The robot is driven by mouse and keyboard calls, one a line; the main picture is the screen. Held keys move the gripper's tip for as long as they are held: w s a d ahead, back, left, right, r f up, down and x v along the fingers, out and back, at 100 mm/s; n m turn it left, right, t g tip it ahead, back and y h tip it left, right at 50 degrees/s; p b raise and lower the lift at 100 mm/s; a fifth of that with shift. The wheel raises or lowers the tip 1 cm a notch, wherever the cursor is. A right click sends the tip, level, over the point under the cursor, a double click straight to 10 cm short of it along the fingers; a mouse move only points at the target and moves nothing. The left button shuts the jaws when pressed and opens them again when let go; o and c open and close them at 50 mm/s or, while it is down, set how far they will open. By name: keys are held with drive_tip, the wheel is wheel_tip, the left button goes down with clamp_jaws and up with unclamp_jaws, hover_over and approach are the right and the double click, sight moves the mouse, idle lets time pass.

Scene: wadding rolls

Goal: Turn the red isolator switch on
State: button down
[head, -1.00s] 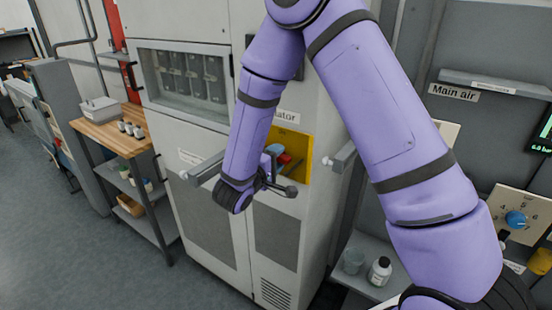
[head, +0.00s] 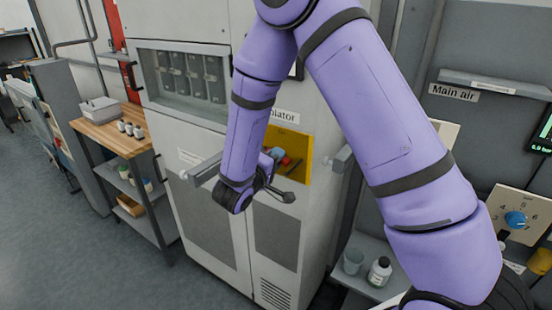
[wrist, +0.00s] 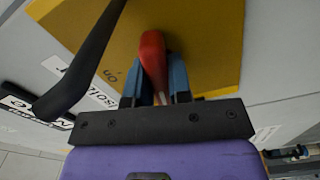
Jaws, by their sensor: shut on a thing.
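The red isolator switch handle (wrist: 152,52) stands out from a yellow plate (wrist: 205,40) in the wrist view. My gripper (wrist: 158,78) has its two blue fingers on either side of the handle and is shut on it. An "on" mark (wrist: 109,75) shows upside down on the plate, left of the fingers. In the head view the yellow plate (head: 302,146) is on the grey cabinet below the "isolator" label, and my gripper (head: 279,154) reaches it from the left. Only a bit of red (head: 286,162) shows there; the handle's exact angle is hard to tell.
A dark bar (wrist: 85,65) crosses the left of the wrist view near the gripper. Grey handles stick out of the cabinet (head: 205,167) left and right of the plate. A wooden-topped bench (head: 112,133) stands left; a low shelf with a bottle (head: 380,270) is right.

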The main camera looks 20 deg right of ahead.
drive_tip(key=m, duration=0.4)
drive_tip(key=shift+m, duration=0.3)
drive_tip(key=m, duration=0.3)
drive_tip(key=shift+m, duration=0.3)
drive_tip(key=m, duration=0.3)
drive_tip(key=shift+m, duration=2)
drive_tip(key=c, duration=1)
unclamp_jaws()
drive_tip(key=shift+c, duration=0.2)
drive_tip(key=shift+a, duration=0.15)
drive_tip(key=v, duration=1)
drive_tip(key=shift+s+a, duration=0.25)
